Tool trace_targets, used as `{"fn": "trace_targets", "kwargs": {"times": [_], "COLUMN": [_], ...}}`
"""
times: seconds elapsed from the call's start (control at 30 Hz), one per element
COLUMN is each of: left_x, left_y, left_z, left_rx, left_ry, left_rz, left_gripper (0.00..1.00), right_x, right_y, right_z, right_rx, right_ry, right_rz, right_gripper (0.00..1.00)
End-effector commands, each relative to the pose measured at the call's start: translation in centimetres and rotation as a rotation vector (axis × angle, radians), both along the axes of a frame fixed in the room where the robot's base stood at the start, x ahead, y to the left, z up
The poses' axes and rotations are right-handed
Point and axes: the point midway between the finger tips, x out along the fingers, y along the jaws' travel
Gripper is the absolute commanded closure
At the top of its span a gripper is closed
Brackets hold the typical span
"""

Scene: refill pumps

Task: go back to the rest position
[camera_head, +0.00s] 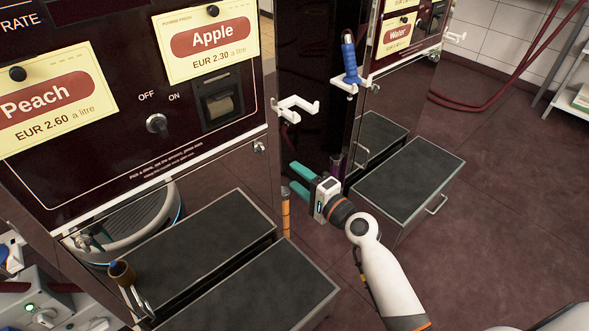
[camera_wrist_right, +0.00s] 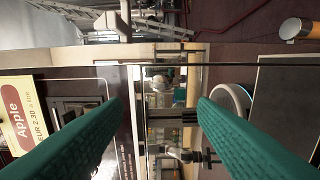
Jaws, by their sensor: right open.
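My right gripper (camera_head: 294,178) is open and empty, with its two teal fingers apart. It points left in the head view, in front of the gap between the two pump cabinets. It is below an empty white hook holder (camera_head: 297,108) and beside the grey-topped step (camera_head: 408,180) of the right cabinet. In the right wrist view my right gripper (camera_wrist_right: 160,108) shows nothing between its fingers, only the reflective cabinet side behind. My left gripper does not show in either view.
The Peach and Apple pump panel (camera_head: 150,110) stands at left, with dark steps (camera_head: 190,255) below. A blue-handled nozzle (camera_head: 350,62) hangs in a white holder at the right cabinet. A brown-topped handle (camera_head: 121,273) stands at lower left. Open floor (camera_head: 500,220) lies at right.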

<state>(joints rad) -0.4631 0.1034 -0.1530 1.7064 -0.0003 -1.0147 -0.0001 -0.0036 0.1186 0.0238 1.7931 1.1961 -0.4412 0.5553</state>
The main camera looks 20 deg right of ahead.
Motion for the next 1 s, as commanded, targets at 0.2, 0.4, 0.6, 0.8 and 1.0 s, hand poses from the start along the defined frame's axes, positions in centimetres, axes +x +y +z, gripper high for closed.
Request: {"fn": "trace_targets", "kwargs": {"times": [0.2, 0.4, 0.6, 0.8, 1.0], "left_x": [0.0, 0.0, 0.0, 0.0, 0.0], "left_y": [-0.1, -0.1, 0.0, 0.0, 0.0], "left_z": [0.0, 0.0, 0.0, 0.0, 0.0], "left_rx": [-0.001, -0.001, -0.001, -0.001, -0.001], "left_ry": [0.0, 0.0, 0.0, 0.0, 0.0], "left_rz": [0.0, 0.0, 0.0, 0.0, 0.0], "left_gripper": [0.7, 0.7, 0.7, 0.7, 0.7], "right_x": [-0.2, -3.6, -12.2, -21.6, -29.9], "right_y": [0.2, 2.0, 3.1, 1.9, -0.4], "right_z": [-0.5, -7.9, -20.2, -28.3, -32.6], "right_rx": [-0.016, -0.307, -0.817, -1.212, -1.505], "right_ry": [0.007, 0.122, 0.324, 0.486, 0.61], "right_rz": [0.004, 0.09, 0.327, 0.596, 0.86], "right_gripper": [0.47, 0.47, 0.47, 0.47, 0.47]}}
